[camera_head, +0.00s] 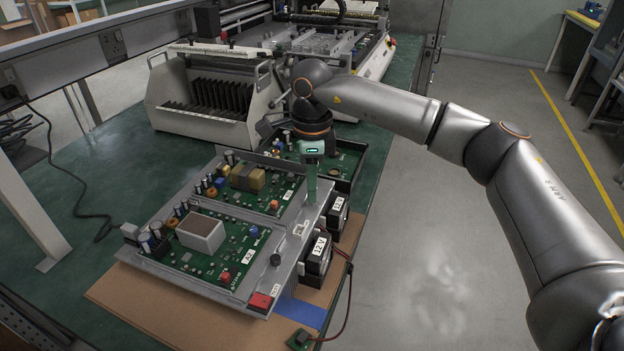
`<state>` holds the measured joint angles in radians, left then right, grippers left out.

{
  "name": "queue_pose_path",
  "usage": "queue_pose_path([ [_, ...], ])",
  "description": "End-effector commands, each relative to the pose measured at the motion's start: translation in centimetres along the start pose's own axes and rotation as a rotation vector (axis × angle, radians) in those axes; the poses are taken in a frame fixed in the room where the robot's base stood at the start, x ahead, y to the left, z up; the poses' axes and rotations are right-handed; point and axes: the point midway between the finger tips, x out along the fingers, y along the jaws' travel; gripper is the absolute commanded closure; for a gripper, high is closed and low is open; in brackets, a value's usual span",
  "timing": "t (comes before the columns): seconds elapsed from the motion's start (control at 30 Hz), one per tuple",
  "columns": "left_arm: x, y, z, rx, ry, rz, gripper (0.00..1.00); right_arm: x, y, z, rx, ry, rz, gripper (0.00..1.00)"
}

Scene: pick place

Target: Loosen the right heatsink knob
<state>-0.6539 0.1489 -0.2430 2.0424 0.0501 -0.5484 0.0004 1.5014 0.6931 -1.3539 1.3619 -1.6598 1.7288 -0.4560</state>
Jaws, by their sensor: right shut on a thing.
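A power supply unit with green circuit boards (215,255) lies on a brown mat. A grey metal heatsink plate (298,243) runs along its right side. My left gripper is out of view.
Two black 12 V blocks (318,262) sit right of the plate, close to the gripper. A red button (261,301) is at the near corner. A black tray (348,162) and a white slotted rack (205,128) stand behind.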

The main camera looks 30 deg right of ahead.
Motion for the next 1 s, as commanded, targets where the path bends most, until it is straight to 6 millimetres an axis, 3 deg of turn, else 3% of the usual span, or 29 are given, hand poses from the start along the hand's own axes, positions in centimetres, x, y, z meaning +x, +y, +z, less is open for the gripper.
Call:
queue_pose_path([
  [0.3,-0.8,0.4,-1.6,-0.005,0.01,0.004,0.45,-0.2,0.1,0.1,-0.304,-0.002,0.001,1.0],
  [1.0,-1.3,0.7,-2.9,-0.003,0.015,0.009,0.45,-0.1,0.1,0.1,-0.969,-0.003,0.0,1.0],
])
